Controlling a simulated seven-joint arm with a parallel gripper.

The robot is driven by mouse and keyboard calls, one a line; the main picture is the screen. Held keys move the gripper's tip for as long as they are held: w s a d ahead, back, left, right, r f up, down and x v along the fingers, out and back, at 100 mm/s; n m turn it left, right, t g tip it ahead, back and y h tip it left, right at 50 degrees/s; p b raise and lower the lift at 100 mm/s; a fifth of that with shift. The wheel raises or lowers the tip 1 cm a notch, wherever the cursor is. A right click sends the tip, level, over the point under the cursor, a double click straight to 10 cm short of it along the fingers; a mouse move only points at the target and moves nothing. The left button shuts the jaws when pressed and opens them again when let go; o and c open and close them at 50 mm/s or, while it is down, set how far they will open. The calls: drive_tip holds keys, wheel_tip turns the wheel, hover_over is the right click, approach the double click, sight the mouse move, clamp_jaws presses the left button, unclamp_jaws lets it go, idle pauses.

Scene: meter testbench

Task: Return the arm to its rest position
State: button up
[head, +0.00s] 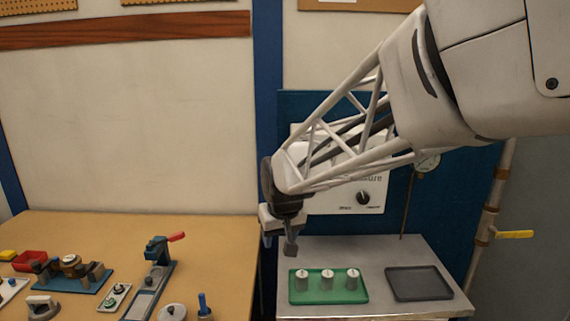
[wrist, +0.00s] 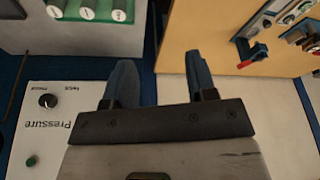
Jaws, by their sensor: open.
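My arm reaches in from the upper right of the head view. My gripper (head: 290,246) hangs at its end, in front of the wall and above the gap between the wooden table and the grey bench. In the wrist view my gripper (wrist: 158,65) shows two blue-grey fingers set well apart with nothing between them. It is open and empty. The panel marked "Pressure" (head: 362,196) is partly hidden behind my arm in the head view. Its dark knob shows in the wrist view, where the panel (wrist: 45,125) is at the left.
A green tray (head: 304,297) with three white cylinders and an empty dark tray (head: 420,283) are on the grey bench (head: 377,250). The wooden table (head: 210,240) at left carries a red-handled clamp (head: 160,248) and several fixtures. A yellow-handled pipe valve (head: 514,234) is at right.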

drive_tip(key=s+d+m, duration=0.2)
drive_tip(key=s+d, duration=0.8)
drive_tip(key=s, duration=0.3)
drive_tip(key=s+d+m+h, duration=0.1)
drive_tip(key=s+d+m, duration=0.1)
drive_tip(key=s+d, duration=0.8)
drive_tip(key=shift+s+g, duration=0.4)
drive_tip(key=shift+s, duration=1.75)
